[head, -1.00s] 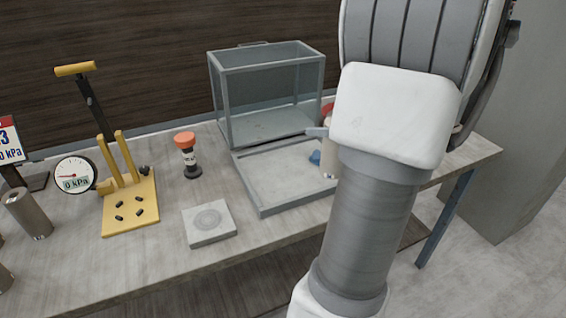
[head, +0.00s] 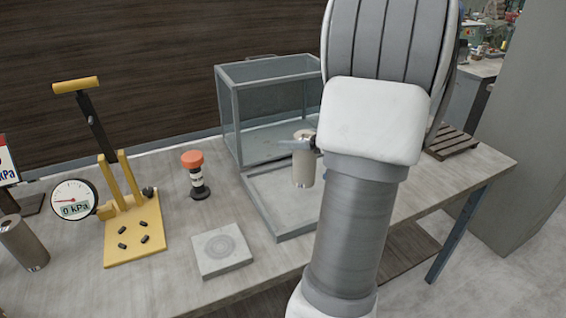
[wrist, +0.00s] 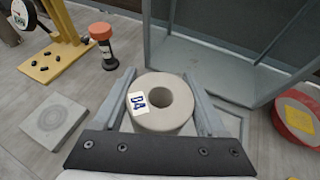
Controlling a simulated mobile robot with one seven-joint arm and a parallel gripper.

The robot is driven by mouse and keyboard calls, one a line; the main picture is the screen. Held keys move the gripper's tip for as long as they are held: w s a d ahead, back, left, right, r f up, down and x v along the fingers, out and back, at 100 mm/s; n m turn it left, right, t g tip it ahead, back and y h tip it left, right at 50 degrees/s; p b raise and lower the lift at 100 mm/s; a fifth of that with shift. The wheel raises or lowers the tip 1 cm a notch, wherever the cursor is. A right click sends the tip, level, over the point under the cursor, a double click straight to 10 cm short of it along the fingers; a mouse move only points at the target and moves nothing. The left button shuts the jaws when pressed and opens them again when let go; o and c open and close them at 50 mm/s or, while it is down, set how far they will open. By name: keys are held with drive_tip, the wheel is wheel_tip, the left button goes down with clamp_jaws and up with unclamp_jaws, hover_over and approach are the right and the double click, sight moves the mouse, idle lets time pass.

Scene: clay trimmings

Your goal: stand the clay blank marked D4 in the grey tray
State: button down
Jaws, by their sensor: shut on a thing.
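The clay blank (head: 303,172) is a beige upright cylinder with a round hole in its top. In the wrist view (wrist: 160,118) its top carries a white label that reads D4. My gripper (head: 304,143) is shut on it, with one finger on each side in the wrist view (wrist: 162,100). The grey tray (head: 262,212) is shallow and low-walled, and the blank shows over its inside in the head view. I cannot tell whether the blank's base touches the tray floor. My arm hides the tray's right part.
A clear grey-framed box (head: 233,115) stands behind the tray. A pale square slab (head: 222,252), an orange-topped post (head: 195,175) and a yellow lever press (head: 135,240) stand to the left. A red disc (wrist: 297,120) lies at right. A slatted rack (head: 452,142) sits at the table's right end.

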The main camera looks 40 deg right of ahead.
drive_tip(key=w+f+b, duration=0.1)
drive_tip(key=w+f, duration=0.4)
drive_tip(key=f, duration=0.2)
drive_tip(key=shift+w+a+b, duration=0.15)
drive_tip(key=shift+a+b, duration=0.25)
drive_tip(key=shift+a, duration=0.05)
drive_tip(key=shift+f, duration=0.15)
unclamp_jaws()
